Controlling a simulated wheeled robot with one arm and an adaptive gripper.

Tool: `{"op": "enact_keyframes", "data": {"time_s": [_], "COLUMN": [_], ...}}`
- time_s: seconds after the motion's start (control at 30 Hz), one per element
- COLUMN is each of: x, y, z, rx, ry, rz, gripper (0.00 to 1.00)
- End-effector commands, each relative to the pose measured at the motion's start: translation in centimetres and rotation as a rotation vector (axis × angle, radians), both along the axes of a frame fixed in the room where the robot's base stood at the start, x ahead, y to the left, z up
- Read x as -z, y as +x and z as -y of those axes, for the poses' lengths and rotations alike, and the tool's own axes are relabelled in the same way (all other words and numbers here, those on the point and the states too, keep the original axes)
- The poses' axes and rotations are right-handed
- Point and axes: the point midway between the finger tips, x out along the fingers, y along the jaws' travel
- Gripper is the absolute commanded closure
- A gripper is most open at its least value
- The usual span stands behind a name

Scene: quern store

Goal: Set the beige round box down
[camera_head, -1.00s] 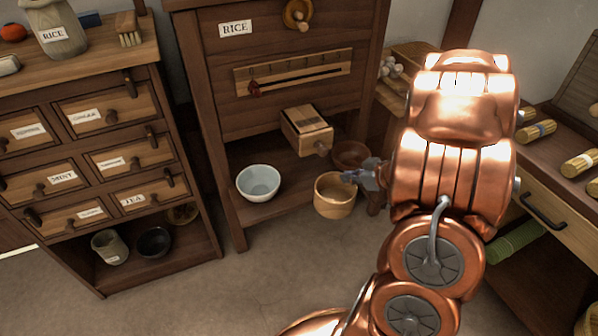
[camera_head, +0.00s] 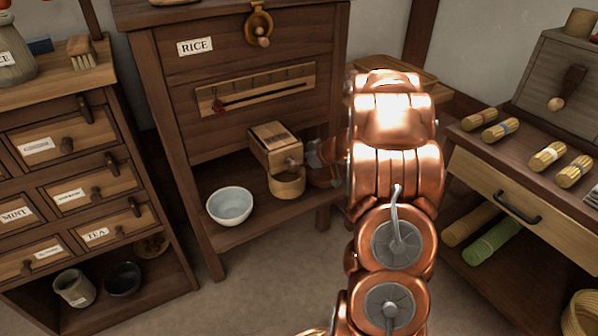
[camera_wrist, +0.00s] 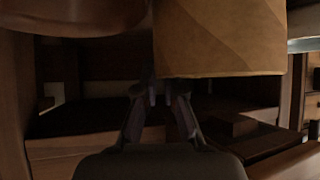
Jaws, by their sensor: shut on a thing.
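The beige round box (camera_head: 287,184) is at the lower shelf of the rice cabinet, just under the wooden spout box (camera_head: 276,147). It looks upright; I cannot tell whether its base touches the shelf. My gripper (camera_head: 306,163) reaches in from the right and is shut on the box's right side. In the wrist view the box (camera_wrist: 220,40) fills the upper middle, and the fingertips (camera_wrist: 160,95) meet its lower left edge.
A pale bowl (camera_head: 229,206) stands on the shelf left of the box. The spout box hangs low overhead. Shelf front (camera_head: 254,232) is clear.

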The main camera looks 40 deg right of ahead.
Motion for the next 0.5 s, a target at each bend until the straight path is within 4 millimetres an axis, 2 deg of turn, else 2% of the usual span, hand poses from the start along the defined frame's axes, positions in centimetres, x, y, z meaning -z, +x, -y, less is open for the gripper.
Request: {"op": "enact_keyframes", "data": {"time_s": [0.17, 0.4, 0.5], "x": [0.6, 3.5, 3.8], "y": [0.3, 0.3, 0.3], "z": [0.0, 0.0, 0.0], "rx": [0.000, 0.000, -0.001], "ry": [0.001, 0.003, 0.002], "rz": [0.000, 0.001, 0.001], "gripper": [1.00, 1.00, 1.00]}}
